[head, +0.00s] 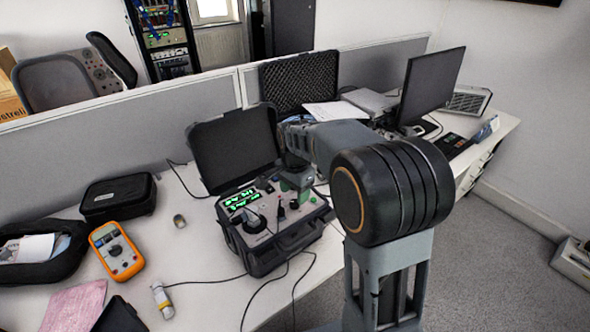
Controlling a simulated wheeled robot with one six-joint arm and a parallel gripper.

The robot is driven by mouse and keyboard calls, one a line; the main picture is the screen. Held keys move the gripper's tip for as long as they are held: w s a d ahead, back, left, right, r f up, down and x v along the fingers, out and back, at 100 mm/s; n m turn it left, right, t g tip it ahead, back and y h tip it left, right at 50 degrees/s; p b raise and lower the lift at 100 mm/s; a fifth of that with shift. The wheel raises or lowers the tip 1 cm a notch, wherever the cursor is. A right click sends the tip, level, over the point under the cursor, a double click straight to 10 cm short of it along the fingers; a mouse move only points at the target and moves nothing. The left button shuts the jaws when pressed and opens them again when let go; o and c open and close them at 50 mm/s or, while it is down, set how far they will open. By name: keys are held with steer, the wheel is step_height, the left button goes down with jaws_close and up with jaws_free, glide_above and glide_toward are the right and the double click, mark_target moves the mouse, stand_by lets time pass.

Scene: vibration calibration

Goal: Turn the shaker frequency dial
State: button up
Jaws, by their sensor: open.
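The shaker (270,262) is a black case on the white table, its lid (233,147) open at the back. Its panel has green-lit displays (242,199), small knobs and a large black dial (253,222) on a light plate at the front left. I take this to be the frequency dial; its markings are too small to read. My gripper (287,208) hangs over the right part of the panel, to the right of the dial and apart from it. It is open and holds nothing that I can see. The wrist and gripper cover part of the panel.
An orange multimeter (117,251), a black pouch (118,197) and a small cylindrical device (161,300) lie to the left. Thin cables (262,308) run across the front of the table. A foam-lined case (300,80) and a monitor (431,88) stand behind.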

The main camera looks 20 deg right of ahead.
mark_target(294, 201)
step_height(294, 201, up, 10)
stand_by(0.4)
stand_by(0.3)
steer(key=s+f+n+t+p, duration=0.1)
steer(key=s+f+n, duration=0.1)
steer(key=s+n, duration=0.4)
steer(key=s+f+n+t+p, duration=0.1)
steer(key=s+f+n+t, duration=0.1)
steer(key=s+n, duration=0.4)
steer(key=s, duration=0.5)
steer(key=shift+f+t, duration=0.15)
steer(key=shift+t, duration=0.15)
steer(key=shift+s, duration=0.1)
